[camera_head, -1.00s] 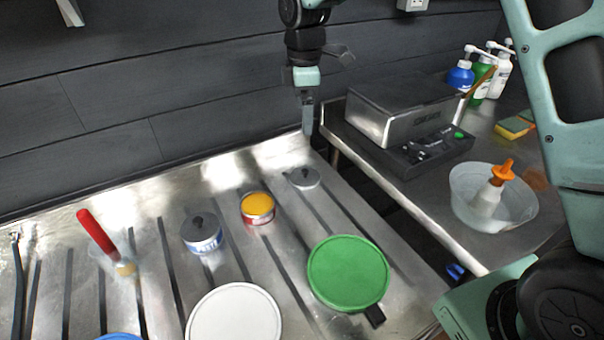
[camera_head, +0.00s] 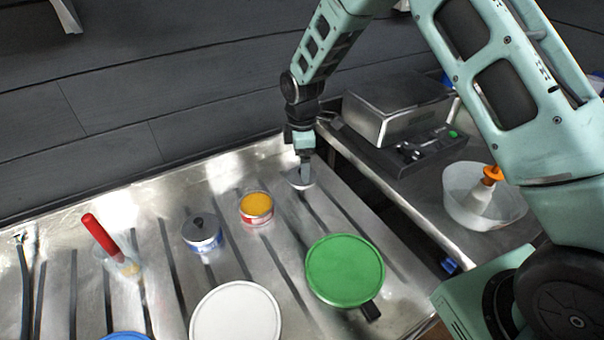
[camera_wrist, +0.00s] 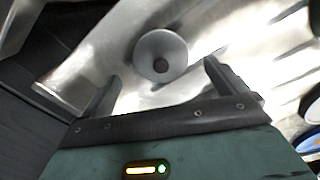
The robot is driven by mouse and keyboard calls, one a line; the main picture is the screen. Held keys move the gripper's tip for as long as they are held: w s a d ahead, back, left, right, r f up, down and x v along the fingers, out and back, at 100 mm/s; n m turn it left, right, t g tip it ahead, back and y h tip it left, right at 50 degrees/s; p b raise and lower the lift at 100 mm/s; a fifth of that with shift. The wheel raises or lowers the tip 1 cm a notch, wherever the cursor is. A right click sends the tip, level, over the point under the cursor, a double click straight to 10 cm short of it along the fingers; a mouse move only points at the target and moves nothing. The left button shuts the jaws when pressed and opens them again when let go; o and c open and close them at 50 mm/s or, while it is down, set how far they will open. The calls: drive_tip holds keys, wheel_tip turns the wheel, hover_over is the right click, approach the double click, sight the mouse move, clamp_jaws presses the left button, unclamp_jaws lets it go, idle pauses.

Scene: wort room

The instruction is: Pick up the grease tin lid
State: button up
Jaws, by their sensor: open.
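The grease tin lid (camera_head: 297,184) is a small grey disc lying flat on the slatted metal table, near its far right corner. The fingers do not appear to hold anything.
An open tin with yellow contents (camera_head: 256,206) stands just left of the lid. A blue-and-white tin with a dark knobbed top (camera_head: 202,232) is farther left. A green round lid (camera_head: 345,270) and a white one (camera_head: 236,315) are nearer. A grey box (camera_head: 398,105) stands on the right-hand table.

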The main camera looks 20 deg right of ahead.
wheel_tip(320, 180, down, 3)
drive_tip(key=shift+f, duration=0.15)
drive_tip(key=shift+c, duration=0.4)
drive_tip(key=c, duration=1)
drive_tip(key=shift+o, duration=0.2)
